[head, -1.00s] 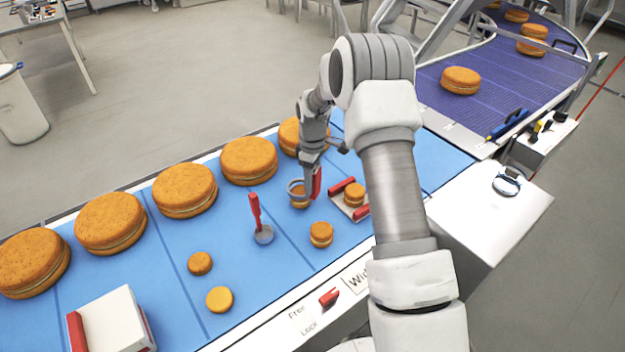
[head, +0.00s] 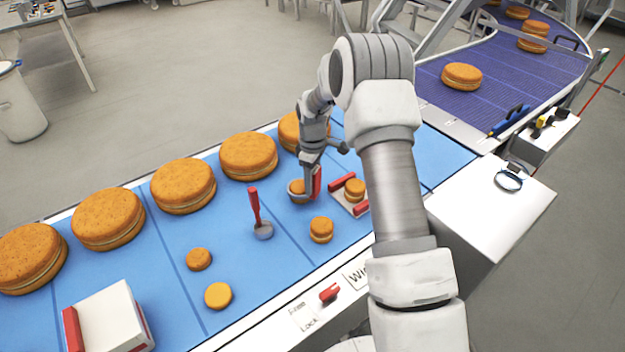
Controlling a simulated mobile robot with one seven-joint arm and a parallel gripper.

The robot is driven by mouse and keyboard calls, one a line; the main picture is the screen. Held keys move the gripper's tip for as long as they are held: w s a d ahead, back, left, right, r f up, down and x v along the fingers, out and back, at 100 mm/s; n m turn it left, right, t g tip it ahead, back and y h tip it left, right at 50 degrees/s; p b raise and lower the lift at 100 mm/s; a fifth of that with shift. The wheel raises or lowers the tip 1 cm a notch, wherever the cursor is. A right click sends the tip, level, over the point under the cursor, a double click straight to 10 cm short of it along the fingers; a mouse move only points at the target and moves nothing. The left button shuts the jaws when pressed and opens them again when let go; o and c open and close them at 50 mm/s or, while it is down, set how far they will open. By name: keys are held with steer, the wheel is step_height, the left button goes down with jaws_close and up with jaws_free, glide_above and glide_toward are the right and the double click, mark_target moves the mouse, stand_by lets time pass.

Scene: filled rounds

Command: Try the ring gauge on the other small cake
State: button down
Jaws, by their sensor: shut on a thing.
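My gripper (head: 311,168) is shut on the red handle of the ring gauge (head: 303,200), over the blue belt. The ring is low around a small filled cake (head: 298,187), whose orange top shows inside and above the ring's rim. Whether the ring touches the cake's side or the belt is too small to tell. Another small filled cake (head: 321,227) stands free on the belt, nearer to me. A third small cake (head: 355,187) sits on a small pale tray with red side pieces (head: 343,183), just right of the gauge.
A red-handled tool with a round grey end (head: 263,231) stands left of the gauge. Two small single rounds (head: 198,259) lie farther left. Several large filled cakes (head: 183,186) line the belt's far side. A white and red box (head: 108,318) stands at front left.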

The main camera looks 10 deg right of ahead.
steer(key=shift+f+b, duration=1.1)
steer(key=shift+f, duration=0.45)
steer(key=shift+r, duration=0.15)
stand_by(1.0)
steer(key=shift+r+p, duration=2.5)
steer(key=shift+r, duration=2.3)
